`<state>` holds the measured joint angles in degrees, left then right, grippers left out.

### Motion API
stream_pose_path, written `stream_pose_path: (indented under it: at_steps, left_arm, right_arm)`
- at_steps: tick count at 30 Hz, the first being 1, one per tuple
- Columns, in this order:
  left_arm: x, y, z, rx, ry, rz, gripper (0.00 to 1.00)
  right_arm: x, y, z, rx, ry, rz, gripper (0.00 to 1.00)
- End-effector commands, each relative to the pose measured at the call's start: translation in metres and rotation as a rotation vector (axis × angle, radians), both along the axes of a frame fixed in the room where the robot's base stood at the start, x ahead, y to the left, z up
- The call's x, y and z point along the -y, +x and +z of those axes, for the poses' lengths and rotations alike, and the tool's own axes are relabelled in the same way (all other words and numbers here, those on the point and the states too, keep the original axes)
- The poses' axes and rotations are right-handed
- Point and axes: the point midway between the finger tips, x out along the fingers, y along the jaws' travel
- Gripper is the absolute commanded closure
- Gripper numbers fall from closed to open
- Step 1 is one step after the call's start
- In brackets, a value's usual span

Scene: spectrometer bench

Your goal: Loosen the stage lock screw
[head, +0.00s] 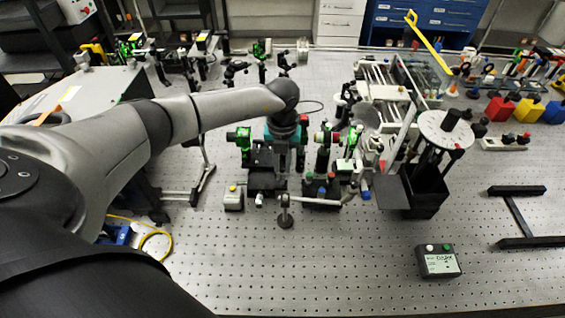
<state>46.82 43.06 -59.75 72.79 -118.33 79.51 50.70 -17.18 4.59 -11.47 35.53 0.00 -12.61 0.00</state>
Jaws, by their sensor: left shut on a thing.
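My left arm reaches in from the left, and its wrist bends down over the optical stages in the middle of the bench. My left gripper (284,150) points downward at the dark stage (266,182). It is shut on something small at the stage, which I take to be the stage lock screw. The fingertips and the screw are too small and dark to make out, and the wrist partly covers them. My right gripper is not in view.
Optical mounts (322,150) crowd close to the right of the gripper. A short post (285,217) stands in front of the stage, and a small grey box (233,200) sits to its left. A black controller box (437,261) lies front right. The perforated bench front is mostly clear.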

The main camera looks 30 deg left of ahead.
Motion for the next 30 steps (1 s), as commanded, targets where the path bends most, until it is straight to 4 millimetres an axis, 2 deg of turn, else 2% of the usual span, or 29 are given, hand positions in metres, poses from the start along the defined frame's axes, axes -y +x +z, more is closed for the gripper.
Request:
stream_pose_path:
  at_steps: [3,4,11,19,22,26,30]
  left_arm:
    - [-0.001,0.001,0.001,0.004,0.001,0.000,1.00]
    - [-0.001,0.001,0.001,0.004,0.001,0.000,0.76]
    - [0.000,0.001,0.001,0.002,0.000,-0.001,0.50]
    - [0.000,0.000,0.001,0.001,0.000,-0.002,0.49]
    - [0.000,0.001,0.008,0.003,-0.001,-0.002,0.49]
    - [-0.001,0.001,0.027,0.005,0.000,-0.004,0.49]
    - [-0.001,0.002,0.061,0.008,0.000,-0.004,0.49]
  right_arm:
    - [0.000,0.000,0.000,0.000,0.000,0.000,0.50]
    - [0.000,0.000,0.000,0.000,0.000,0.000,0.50]
    - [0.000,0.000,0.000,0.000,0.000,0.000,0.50]
    - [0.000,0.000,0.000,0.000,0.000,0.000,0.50]
    - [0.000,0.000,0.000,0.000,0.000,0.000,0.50]
    - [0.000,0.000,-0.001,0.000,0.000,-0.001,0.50]
    - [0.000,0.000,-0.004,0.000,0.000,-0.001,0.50]
